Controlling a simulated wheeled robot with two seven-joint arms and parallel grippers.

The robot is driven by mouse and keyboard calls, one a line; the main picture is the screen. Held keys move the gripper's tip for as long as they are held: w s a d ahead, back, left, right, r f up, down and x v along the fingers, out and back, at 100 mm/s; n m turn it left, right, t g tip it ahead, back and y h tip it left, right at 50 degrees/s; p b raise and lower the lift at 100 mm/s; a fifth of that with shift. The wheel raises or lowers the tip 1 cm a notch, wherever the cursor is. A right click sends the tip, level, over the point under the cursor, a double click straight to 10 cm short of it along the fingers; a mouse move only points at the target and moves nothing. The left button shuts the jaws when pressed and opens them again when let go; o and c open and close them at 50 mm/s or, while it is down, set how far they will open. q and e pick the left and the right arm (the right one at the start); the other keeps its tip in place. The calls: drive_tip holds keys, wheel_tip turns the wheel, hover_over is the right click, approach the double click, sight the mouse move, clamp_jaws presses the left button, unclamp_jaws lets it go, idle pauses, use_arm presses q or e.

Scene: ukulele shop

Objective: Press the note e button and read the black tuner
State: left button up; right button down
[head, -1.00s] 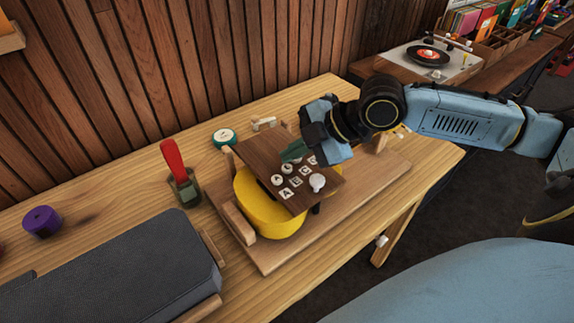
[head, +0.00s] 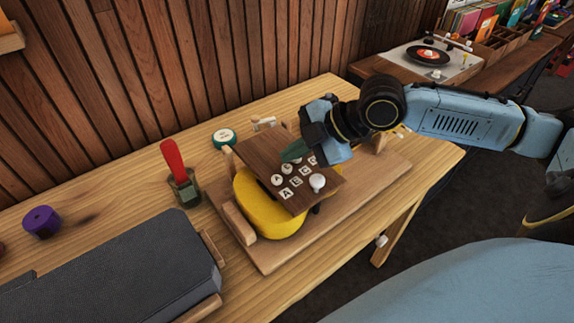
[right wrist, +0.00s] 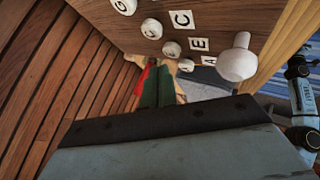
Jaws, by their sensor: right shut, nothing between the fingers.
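A brown board (head: 262,155) with white round buttons beside letter labels is mounted over a yellow body. The E button (head: 288,169) sits beside the E label, between the A and C buttons; it also shows in the right wrist view (right wrist: 171,49). My right gripper (head: 295,151) is shut and empty, its green fingertips over the far part of the board near the buttons. In the right wrist view the fingertips (right wrist: 158,80) are close to the E and A buttons; I cannot tell whether they touch. I cannot make out a black tuner. My left gripper is not in view.
A white knob (head: 317,182) stands on the board close to the buttons. A red-handled tool (head: 173,160), a green round tin (head: 224,137), a purple roll (head: 42,221) and a large dark grey case (head: 120,260) are on the table.

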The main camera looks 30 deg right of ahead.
drive_tip(key=shift+f, duration=0.4)
drive_tip(key=shift+f, duration=0.6)
idle(0.7)
idle(0.3)
drive_tip(key=shift+r+p, duration=1)
drive_tip(key=shift+p, duration=0.45)
wheel_tip(320, 180, up, 5)
drive_tip(key=p, duration=0.5)
drive_tip(key=shift+p, duration=0.3)
